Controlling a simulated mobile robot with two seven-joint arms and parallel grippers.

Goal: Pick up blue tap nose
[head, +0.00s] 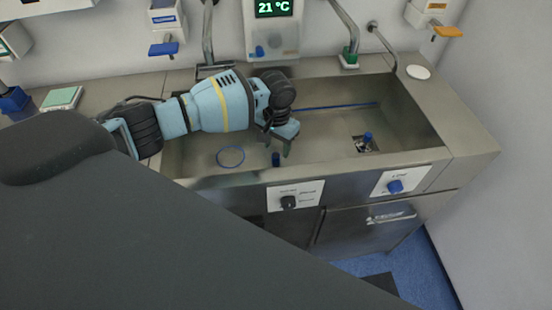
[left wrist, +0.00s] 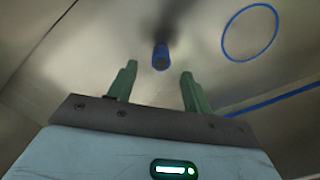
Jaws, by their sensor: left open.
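The blue tap nose looks to be the small dark blue cylinder (head: 276,159) in the sink basin, near its front wall. It also shows in the left wrist view (left wrist: 160,56), beyond the fingertips and roughly between their lines. My left gripper (head: 279,144) reaches down into the basin just above and behind the cylinder. Its two green fingers (left wrist: 159,72) are apart with nothing between them. A gap to the cylinder seems to remain in the wrist view; its size is hard to judge. My right gripper is not in view.
A blue ring (head: 230,157) lies on the basin floor left of the cylinder. A blue-topped piece (head: 367,138) stands at the drain on the right. The metal sink rim (head: 225,181) runs close in front. Taps and a temperature display (head: 273,8) are at the back wall.

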